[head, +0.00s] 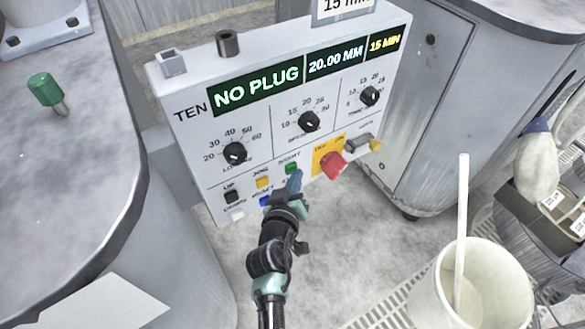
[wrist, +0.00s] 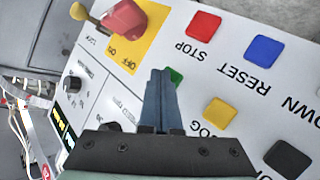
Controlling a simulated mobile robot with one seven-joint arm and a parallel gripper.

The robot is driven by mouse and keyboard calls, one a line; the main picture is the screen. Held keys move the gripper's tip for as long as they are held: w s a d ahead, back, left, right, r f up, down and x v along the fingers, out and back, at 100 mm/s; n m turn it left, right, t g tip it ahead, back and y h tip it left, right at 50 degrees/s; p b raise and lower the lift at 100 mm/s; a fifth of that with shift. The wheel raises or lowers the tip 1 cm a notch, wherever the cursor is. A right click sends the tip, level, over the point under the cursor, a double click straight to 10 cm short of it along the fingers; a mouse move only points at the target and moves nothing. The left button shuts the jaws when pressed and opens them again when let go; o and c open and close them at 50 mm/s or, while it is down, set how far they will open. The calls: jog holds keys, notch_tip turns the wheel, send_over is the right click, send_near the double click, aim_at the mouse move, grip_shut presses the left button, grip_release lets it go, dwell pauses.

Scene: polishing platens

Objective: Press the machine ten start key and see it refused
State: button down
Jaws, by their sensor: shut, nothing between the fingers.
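The machine ten panel (head: 185,125) is a pale box marked TEN. Its display (head: 258,85) reads NO PLUG, 20.00 MM and 15 MIN. The green key (head: 292,168), which I take as start, sits in the upper key row; its label is hard to read. My gripper (head: 295,181) is shut and empty, its blue fingers just below the green key in the head view. In the wrist view the fingers (wrist: 160,90) cover most of the green key (wrist: 176,77). I cannot tell whether they touch it.
Near it are a yellow jog key (wrist: 220,113), a blue reset key (wrist: 264,49), a red stop key (wrist: 204,24), a black key (wrist: 288,158) and a red switch (head: 332,164) on a yellow plate. A white bucket (head: 500,285) stands lower right.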

jog(key=shift+s+d, duration=0.35)
jog(key=shift+s, duration=0.15)
jog(key=shift+s+d+p, duration=0.55)
jog(key=shift+s+d, duration=0.2)
jog(key=shift+s, duration=0.3)
jog(key=shift+s+d+p, duration=0.5)
jog(key=shift+s+d, duration=0.2)
jog(key=shift+s, duration=0.3)
